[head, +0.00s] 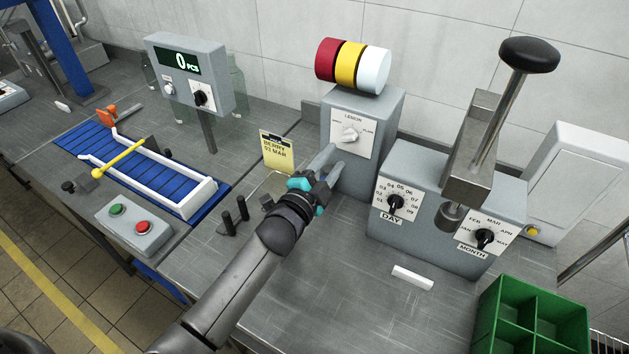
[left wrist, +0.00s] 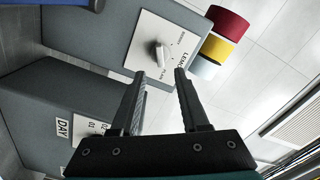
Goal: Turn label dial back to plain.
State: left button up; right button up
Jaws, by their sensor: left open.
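The label dial (head: 350,134) is a white knob on a white plate marked with LEMON at the top and PLAIN at the right, on the front of a grey box (head: 376,108). Which mark it points to is hard to tell. It also shows in the left wrist view (left wrist: 160,52), just beyond my fingertips. My left gripper (head: 332,165) is in front of the box, just below the dial. In the left wrist view its two fingers (left wrist: 160,76) are apart with nothing between them, and the knob is not between them. My right gripper is not in view.
Red, yellow and white rolls (head: 353,65) sit on the box. A yellow card (head: 277,151) reading BERRY and MAR stands to its left. The DAY dial (head: 396,203) and MONTH dial (head: 485,238) are on a lever press (head: 437,217). A green crate (head: 530,318) is at front right.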

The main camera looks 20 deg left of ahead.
pick_arm(q)
jog(key=s+a, duration=0.1)
jog(key=s, duration=0.6)
jog(key=shift+s+a, duration=0.25)
jog(key=shift+s, duration=0.05)
jog(key=shift+s+f, duration=0.1)
